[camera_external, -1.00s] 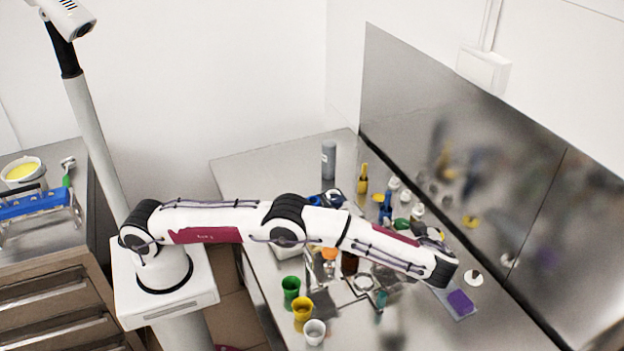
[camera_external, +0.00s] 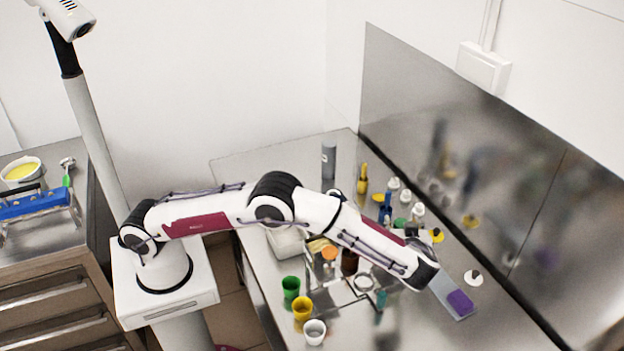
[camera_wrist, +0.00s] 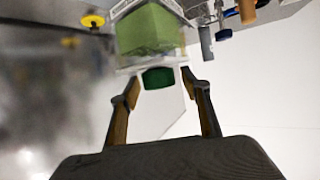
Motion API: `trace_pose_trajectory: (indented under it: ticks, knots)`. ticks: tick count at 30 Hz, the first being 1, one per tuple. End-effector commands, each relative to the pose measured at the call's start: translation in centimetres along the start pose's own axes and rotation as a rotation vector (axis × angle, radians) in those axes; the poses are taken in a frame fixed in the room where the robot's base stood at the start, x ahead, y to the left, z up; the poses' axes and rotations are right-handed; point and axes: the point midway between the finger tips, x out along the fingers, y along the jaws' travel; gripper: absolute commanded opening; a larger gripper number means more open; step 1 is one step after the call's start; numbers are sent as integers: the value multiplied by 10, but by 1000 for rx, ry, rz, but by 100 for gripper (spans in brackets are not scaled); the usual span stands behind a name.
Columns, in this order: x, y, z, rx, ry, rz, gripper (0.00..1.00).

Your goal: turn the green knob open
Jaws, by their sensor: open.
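The dark green knob (camera_wrist: 158,78) shows in the wrist view, just beyond my gripper (camera_wrist: 160,80). My gripper is open, with one finger on each side of the knob in the picture and visible gaps. I cannot tell whether the fingertips reach its depth. A lighter green block (camera_wrist: 150,28) in a clear housing is above the knob in the wrist view. In the external view a small green thing (camera_external: 400,222) shows near the back wall; I cannot tell if it is the knob.
A yellow disc (camera_wrist: 93,20) and a blue round part (camera_wrist: 222,35) are beside the housing. A purple block (camera_external: 460,302) lies right of my wrist. A steel wall (camera_external: 480,180) bounds the back.

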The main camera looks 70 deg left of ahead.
Motion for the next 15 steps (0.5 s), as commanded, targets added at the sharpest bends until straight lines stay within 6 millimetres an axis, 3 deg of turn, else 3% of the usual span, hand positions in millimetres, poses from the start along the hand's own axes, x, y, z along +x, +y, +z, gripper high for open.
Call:
trace_pose_trajectory:
  ticks: [15]
  knots:
    - [0, 0, 0, 49, 0, 115, 47]
